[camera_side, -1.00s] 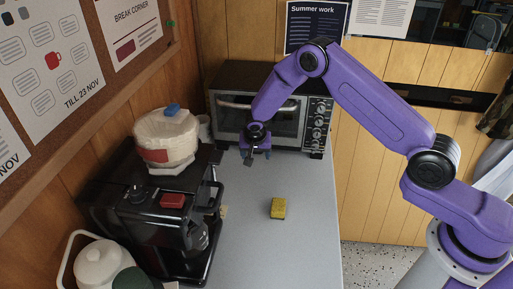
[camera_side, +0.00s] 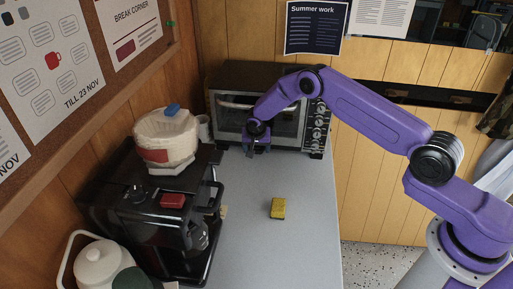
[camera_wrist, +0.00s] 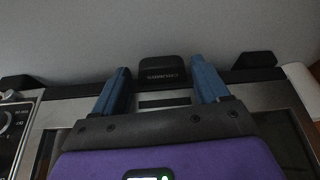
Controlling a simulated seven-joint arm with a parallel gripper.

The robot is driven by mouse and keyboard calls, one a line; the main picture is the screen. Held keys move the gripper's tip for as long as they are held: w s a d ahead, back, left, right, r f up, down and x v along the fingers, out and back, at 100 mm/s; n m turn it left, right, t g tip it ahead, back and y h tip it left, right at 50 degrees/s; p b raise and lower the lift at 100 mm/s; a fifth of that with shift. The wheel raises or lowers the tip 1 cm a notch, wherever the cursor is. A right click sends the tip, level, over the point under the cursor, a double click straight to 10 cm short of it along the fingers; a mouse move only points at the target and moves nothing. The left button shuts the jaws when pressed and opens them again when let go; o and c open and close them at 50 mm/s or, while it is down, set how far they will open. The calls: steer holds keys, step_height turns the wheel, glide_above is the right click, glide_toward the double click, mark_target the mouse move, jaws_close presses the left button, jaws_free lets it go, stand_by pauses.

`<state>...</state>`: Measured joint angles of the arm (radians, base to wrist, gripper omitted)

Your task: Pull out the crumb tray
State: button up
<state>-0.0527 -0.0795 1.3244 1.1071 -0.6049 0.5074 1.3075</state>
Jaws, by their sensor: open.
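The toaster oven (camera_side: 235,122) stands at the back of the counter, its glass door facing out. In the wrist view a dark tab with pale lettering (camera_wrist: 162,74) sticks out at the oven's lower front edge; it looks like the crumb tray's handle. My gripper (camera_wrist: 160,64) is open, with one blue finger on each side of the tab and gaps showing between. Whether the fingers are level with the tab in height I cannot tell. In the side view my gripper (camera_side: 257,149) is low at the oven's front and hides the tab.
A yellow sponge-like block (camera_side: 278,208) lies on the grey counter (camera_side: 300,245). A black coffee machine (camera_side: 150,215) with a cream container (camera_side: 167,138) on top stands at the left. The counter's middle is otherwise clear. Oven knobs (camera_side: 318,120) are at its right.

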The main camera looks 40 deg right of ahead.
steer(key=shift+c, duration=0.3)
steer(key=c, duration=1.2)
steer(key=s+a, duration=1.1)
steer(key=shift+s+a, duration=0.2)
steer(key=o, duration=1.3)
steer(key=shift+c, duration=0.2)
steer(key=v, duration=1.7)
steer(key=shift+r, duration=0.15)
